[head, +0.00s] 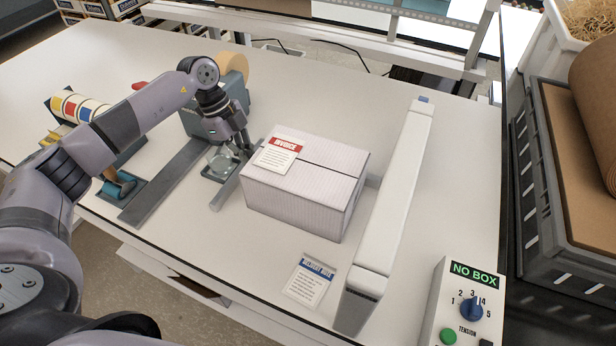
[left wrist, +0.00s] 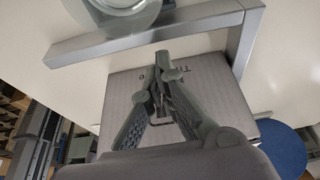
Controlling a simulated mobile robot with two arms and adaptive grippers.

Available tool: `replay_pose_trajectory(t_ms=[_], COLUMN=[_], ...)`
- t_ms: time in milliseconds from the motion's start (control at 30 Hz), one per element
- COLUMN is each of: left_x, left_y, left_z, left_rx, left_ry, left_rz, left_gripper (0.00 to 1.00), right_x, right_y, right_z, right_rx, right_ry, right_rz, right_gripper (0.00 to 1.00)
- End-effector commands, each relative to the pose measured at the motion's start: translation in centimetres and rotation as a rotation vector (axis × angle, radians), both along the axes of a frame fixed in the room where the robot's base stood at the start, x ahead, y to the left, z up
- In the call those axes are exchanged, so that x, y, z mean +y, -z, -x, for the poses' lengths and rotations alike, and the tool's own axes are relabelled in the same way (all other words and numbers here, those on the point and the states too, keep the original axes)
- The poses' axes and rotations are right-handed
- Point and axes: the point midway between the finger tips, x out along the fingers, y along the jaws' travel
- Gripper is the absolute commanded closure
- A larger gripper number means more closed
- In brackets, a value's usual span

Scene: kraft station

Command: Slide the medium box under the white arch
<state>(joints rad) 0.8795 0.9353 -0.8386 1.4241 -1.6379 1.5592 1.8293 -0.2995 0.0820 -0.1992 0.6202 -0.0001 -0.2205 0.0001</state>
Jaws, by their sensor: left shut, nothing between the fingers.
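The medium box (head: 300,195), pale with fine stripes and an INVOICE label on its top left, stands upright on the table, left of the white arch (head: 398,200). In the left wrist view the shut fingers (left wrist: 162,62) stand before a pale striped surface that looks like the box (left wrist: 120,90). My right gripper is not in view.
A grey control box (head: 468,305) reading NO BOX stands at the front right. A printed card (head: 311,283) lies in front of the box. Metal guide bars (head: 168,185) lie at the left, near a tape machine. A dark crate (head: 555,220) stands beyond the table's right edge.

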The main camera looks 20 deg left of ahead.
Motion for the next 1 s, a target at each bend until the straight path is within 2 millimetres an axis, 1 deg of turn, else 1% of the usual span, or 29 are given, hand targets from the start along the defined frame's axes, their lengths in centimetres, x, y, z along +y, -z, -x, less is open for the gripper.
replay_pose_trajectory(t_ms=[333, 467, 1000], left_x=[0.0, -0.3, -3.0], left_y=[0.0, -0.1, -0.1], left_z=[0.0, 0.0, 0.3], left_rx=[0.0, 0.001, 0.001], left_ry=[0.0, 0.001, 0.001], left_rz=[0.0, 0.0, 0.0], left_gripper=[1.0, 1.0, 1.0], right_x=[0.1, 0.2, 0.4], right_y=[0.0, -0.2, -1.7], right_z=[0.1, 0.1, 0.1], right_rx=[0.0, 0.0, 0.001], right_ry=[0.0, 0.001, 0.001], right_rz=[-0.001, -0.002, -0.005], right_gripper=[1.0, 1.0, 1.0])
